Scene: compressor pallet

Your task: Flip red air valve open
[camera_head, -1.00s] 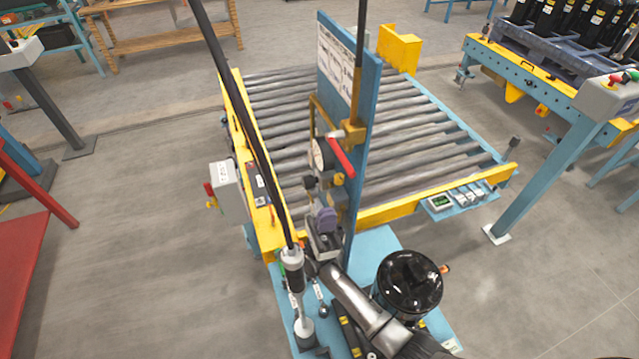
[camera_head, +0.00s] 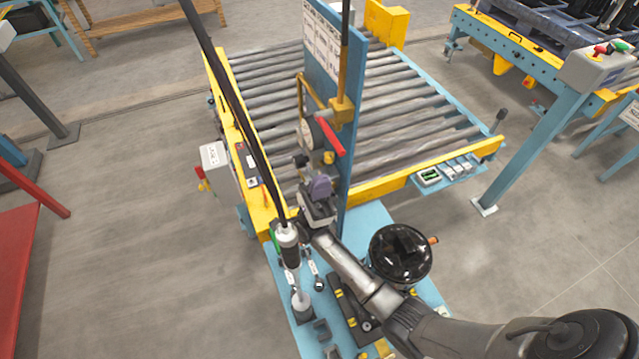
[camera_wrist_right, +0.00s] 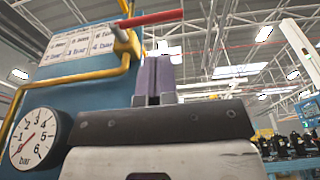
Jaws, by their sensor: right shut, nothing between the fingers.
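The red air valve handle (camera_head: 330,137) sits on the brass fitting of the yellow pipe, on the blue upright panel. It slants down to the right in the head view. In the right wrist view the red handle (camera_wrist_right: 150,18) sticks out to the right from the pipe, above the fingers. My right gripper (camera_head: 320,186) is below the handle, pointing up, apart from it as far as I can tell. Its purple fingers (camera_wrist_right: 153,80) are shut together and empty. My left gripper is not in view.
A round pressure gauge (camera_wrist_right: 35,138) is left of the gripper, beside the yellow pipe (camera_wrist_right: 75,84). A black hose with a hanging tool (camera_head: 287,245) runs left of my arm. The roller conveyor (camera_head: 420,130) lies behind, empty.

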